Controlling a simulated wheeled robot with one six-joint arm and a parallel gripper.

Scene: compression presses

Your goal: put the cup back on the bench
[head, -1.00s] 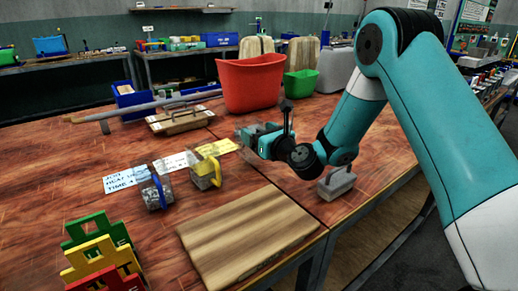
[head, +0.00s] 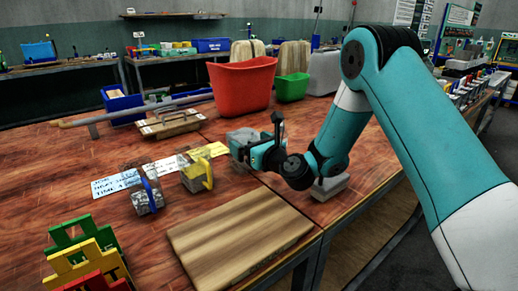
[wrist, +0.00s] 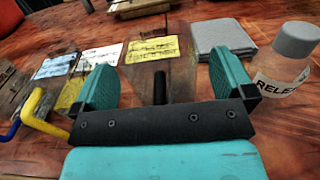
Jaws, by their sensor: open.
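I cannot tell whether either is the cup. In the wrist view a yellow handle (wrist: 42,112) and a blue handle (wrist: 12,128) show at the left, outside the jaws. My gripper (head: 243,152) is to the right of the yellow-handled vessel, low over the bench. Its teal fingers (wrist: 165,85) stand wide apart in the wrist view, with no object gripped between them.
A labelled bottle (wrist: 285,62) stands just right of the right finger. A folded grey cloth (wrist: 222,38) and written cards (wrist: 152,48) lie ahead. A wooden board (head: 240,238) lies at the bench's front. A red bin (head: 242,85) and green bin (head: 292,87) stand behind.

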